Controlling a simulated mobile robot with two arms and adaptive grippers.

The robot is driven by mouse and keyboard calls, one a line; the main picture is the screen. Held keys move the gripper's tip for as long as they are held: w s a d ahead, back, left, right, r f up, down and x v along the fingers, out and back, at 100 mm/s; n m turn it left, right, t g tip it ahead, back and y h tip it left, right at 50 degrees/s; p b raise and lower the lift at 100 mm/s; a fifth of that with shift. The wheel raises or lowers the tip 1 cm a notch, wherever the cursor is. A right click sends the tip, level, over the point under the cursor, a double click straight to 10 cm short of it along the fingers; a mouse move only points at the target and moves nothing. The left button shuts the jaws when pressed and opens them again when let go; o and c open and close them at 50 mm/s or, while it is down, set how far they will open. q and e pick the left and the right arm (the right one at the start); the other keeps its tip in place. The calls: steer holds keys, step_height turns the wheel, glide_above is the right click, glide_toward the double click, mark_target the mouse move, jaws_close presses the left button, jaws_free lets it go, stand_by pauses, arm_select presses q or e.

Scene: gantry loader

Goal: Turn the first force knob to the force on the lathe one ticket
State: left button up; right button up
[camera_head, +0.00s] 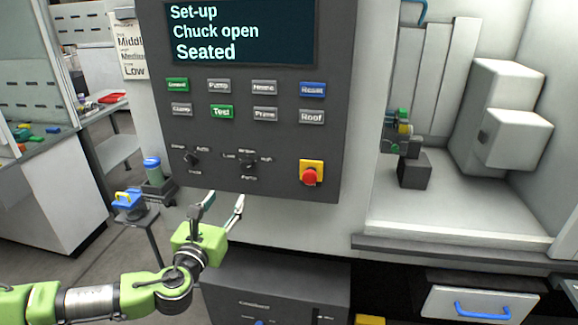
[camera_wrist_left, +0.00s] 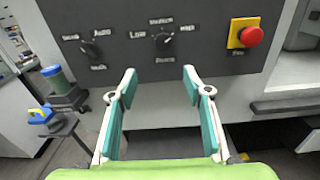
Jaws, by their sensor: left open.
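The dark control panel (camera_head: 230,130) has two black knobs along its lower part. The force knob (camera_head: 247,161) has Low at its left, High at its right and further small labels above and below; it also shows in the left wrist view (camera_wrist_left: 163,38). A second knob (camera_head: 191,158) sits to its left. My left gripper (camera_head: 224,199) is open and empty, below the panel and below the force knob, touching neither. My right gripper is out of view.
A red stop button (camera_head: 310,178) on a yellow base is right of the knobs. Several push buttons sit above, under a screen (camera_head: 240,32) reading Chuck open, Seated. A small stand with a blue and yellow item (camera_head: 130,202) is at the left.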

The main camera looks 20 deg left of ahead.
arm_select(q)
steer(key=r, duration=0.1)
steer(key=p, duration=0.3)
glide_toward(246, 168)
steer(key=x, duration=0.7)
steer(key=shift+w+a, duration=0.15)
steer(key=shift+w+m, duration=0.3)
steer(key=shift+w, duration=0.2)
steer(key=c, duration=1.1)
